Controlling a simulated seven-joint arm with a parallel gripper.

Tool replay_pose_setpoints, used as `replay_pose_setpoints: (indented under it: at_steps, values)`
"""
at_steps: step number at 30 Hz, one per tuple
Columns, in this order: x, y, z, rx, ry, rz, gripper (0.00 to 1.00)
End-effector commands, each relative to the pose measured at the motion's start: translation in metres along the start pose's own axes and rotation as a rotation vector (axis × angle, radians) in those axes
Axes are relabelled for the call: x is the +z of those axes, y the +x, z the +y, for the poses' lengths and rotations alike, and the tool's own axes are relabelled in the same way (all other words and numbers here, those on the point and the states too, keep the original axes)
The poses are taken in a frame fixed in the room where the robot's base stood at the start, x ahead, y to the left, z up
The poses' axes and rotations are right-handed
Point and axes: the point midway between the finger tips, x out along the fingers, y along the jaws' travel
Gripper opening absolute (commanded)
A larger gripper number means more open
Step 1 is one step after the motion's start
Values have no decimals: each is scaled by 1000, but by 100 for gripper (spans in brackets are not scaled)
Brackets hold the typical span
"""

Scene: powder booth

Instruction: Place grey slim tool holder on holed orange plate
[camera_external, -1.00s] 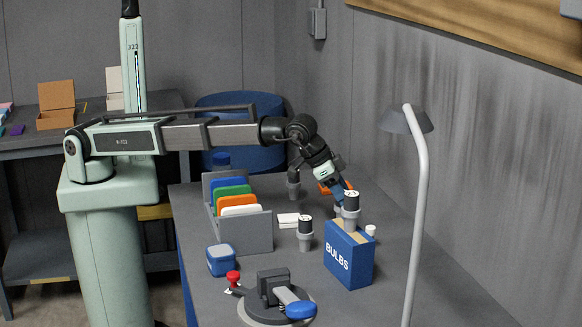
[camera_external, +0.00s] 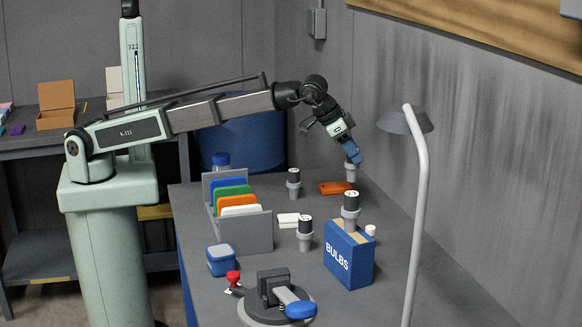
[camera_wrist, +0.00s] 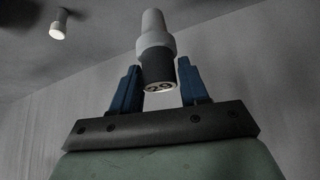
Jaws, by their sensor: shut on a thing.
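My gripper (camera_external: 352,159) is shut on a grey slim tool holder (camera_external: 352,173). The holder hangs upright just past the right end of the holed orange plate (camera_external: 335,187), which lies on the table; I cannot tell how high it is above the table. The plate's holes are too small to make out. In the wrist view the held tool holder (camera_wrist: 157,50) shows a light grey stepped body, a dark band and a marked pale end face, between the two blue fingers of my gripper (camera_wrist: 160,85). The plate does not show in the wrist view.
Similar holders stand on the table (camera_external: 293,184), nearer the front (camera_external: 305,234), and at the blue BULBS box (camera_external: 348,262). A rack (camera_external: 243,235) of coloured plates is on the left. A lamp (camera_external: 419,210) rises on the right. Small white items lie between.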

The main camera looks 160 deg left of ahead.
Motion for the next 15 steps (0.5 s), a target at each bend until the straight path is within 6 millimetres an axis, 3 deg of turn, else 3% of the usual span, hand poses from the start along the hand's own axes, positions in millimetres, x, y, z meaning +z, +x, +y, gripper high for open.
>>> replay_pose_setpoints:
  at_steps: [1,9,12,15]
  values:
    - [-6,0,-22,-13,-21,2,0]
    - [-15,-4,-107,-78,-120,0,0]
    - [-11,-9,-136,-126,-195,1,0]
    - [-4,-15,-151,-186,-286,1,0]
